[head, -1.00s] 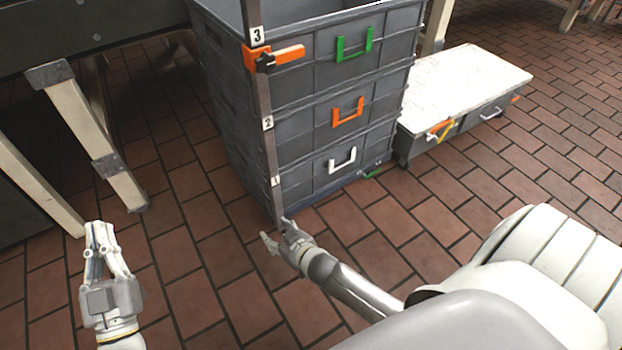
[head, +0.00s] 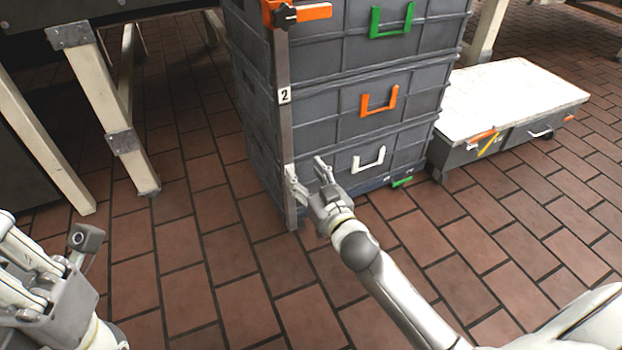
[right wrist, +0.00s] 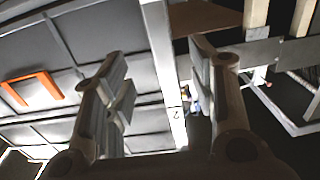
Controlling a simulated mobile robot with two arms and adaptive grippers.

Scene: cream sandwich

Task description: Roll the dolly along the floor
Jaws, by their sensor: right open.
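A stack of grey crates (head: 335,125) stands on the floor in the middle of the head view. A blue strip (head: 375,187) shows low under it, possibly the dolly's edge; the rest is hidden. An upright metal post (head: 286,130) with number labels runs along the stack's near corner. My right gripper (head: 307,172) is open at the post's lower part. In the right wrist view the post (right wrist: 160,50) shows between the two fingers; I cannot tell whether they touch it. My left gripper (head: 45,265) is at the lower left, away from the stack, partly cut off.
A low grey unit with a white top (head: 515,95) stands right of the stack. Pale legs (head: 100,95) of a dark table are at the left. The brick-tiled floor (head: 215,290) in front is clear. An orange clamp (head: 305,12) sits high on the post.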

